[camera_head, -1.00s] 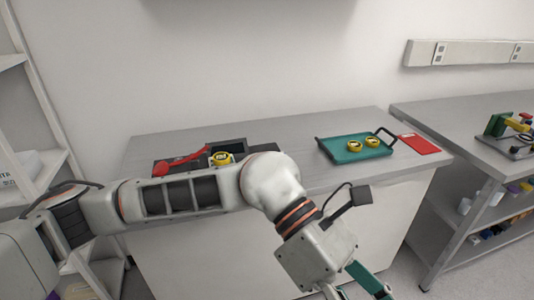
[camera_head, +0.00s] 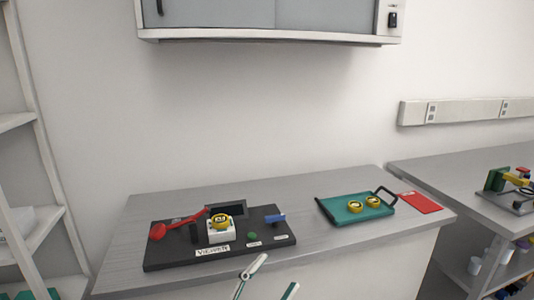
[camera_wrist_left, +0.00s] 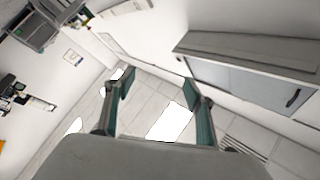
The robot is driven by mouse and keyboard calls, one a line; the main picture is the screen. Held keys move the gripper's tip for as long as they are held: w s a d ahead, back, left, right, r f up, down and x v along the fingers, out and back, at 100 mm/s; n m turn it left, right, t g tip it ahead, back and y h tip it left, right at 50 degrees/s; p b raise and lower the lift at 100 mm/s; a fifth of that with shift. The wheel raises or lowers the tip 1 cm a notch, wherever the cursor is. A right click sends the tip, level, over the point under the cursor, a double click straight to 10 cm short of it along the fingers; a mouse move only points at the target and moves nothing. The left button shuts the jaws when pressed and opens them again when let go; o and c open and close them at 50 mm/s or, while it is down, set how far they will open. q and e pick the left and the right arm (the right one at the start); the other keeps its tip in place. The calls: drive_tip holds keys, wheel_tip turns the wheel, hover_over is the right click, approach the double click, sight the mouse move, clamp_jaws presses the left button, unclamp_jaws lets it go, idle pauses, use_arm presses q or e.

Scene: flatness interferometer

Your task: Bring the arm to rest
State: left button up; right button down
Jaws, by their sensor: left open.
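My left gripper (camera_head: 268,280) shows only by its two fingers at the bottom edge of the head view, in front of the bench's front edge. The fingers are apart with nothing between them. The rest of my left arm is out of the head view. In the left wrist view my left gripper (camera_wrist_left: 158,102) is also open and empty, its green-padded fingers spread with the tiled ceiling and bright lights beyond. My right gripper is in neither view.
The grey bench (camera_head: 330,239) carries a black instrument base (camera_head: 170,262) with a red lever (camera_head: 179,226) and a yellow-topped piece (camera_head: 221,219). A green tray (camera_head: 336,210) holds two yellow discs. A red card (camera_head: 420,202) lies right of it. A wall cabinet (camera_head: 215,15) hangs above.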

use_arm(q)
drive_tip(key=s+a+f+n+g+y, duration=0.15)
drive_tip(key=a+f+n+y, duration=0.35)
drive_tip(key=f, duration=0.5)
drive_tip(key=s+a+f+n+g+y, duration=0.1)
drive_tip(key=s+a+f+n+y, duration=0.15)
drive_tip(key=a+f, duration=0.65)
drive_tip(key=s+a+f+n+g+y, duration=0.2)
drive_tip(key=s+f, duration=0.3)
drive_tip(key=f, duration=0.3)
drive_tip(key=s+a+f+n+g+y, duration=0.1)
drive_tip(key=s+a+f+n+y, duration=0.1)
drive_tip(key=s+a+f, duration=0.3)
wheel_tip(320, 180, down, 3)
drive_tip(key=shift+s+a+r+n+g, duration=0.1)
drive_tip(key=shift+s+a+n+g, duration=0.2)
drive_tip(key=shift+s, duration=0.45)
